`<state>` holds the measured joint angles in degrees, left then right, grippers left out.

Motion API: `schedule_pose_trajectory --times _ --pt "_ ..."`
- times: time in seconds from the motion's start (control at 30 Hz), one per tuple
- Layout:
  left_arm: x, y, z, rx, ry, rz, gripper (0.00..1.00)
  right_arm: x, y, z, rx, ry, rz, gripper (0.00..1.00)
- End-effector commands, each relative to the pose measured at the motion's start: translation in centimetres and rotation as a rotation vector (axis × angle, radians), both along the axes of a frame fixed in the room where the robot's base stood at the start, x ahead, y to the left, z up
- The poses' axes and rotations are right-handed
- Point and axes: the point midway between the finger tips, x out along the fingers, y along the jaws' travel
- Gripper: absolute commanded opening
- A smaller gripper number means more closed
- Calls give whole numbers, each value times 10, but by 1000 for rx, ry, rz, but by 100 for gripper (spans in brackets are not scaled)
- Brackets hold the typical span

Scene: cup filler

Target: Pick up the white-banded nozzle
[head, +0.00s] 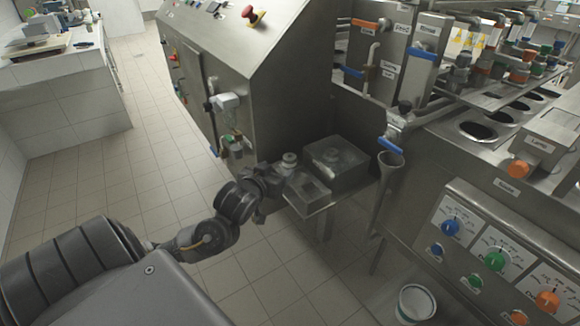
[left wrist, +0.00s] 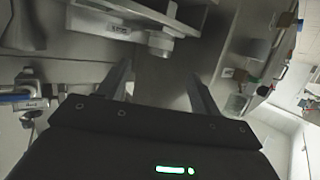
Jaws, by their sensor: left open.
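A small grey cylindrical piece with a pale band, which looks like the white-banded nozzle (head: 289,158), stands at the back left corner of a small steel shelf (head: 312,208). In the left wrist view a round grey part (left wrist: 161,43), likely the same nozzle, shows past the fingertips, against the shelf edge. My left gripper (head: 280,180) is at the left side of the shelf, close to the nozzle. Its two fingers (left wrist: 162,75) are apart with nothing between them. In the head view the fingers are small and partly hidden against the shelf. My right gripper is not in view.
A steel block (head: 337,158) stands on the shelf, right of the nozzle. A steel funnel (head: 390,159) under a blue-handled valve (head: 391,146) is farther right. A large steel cabinet (head: 240,70) rises behind. A white bucket (head: 416,303) is on the floor. Tiled floor lies open at left.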

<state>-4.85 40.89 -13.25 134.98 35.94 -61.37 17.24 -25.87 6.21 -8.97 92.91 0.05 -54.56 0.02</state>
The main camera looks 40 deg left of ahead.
Motion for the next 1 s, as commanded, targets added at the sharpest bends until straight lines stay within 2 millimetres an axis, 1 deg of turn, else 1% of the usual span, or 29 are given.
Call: schedule_pose_trajectory --times 0.13,0.4,0.5,0.67,0.73,0.9,1.0 --pt "7 3 -1 4 -2 1 65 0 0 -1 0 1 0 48" --pt "44 14 -13 4 -1 1 65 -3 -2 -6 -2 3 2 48" --pt "50 16 -16 1 -1 1 65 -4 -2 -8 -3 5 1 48" --pt "53 16 -17 1 -1 0 65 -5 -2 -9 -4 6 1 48" --pt "58 18 -18 3 0 1 65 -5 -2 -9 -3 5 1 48" --pt "82 26 -25 5 0 2 65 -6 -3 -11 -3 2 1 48" --pt "93 29 -29 3 0 1 65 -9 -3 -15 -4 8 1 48"
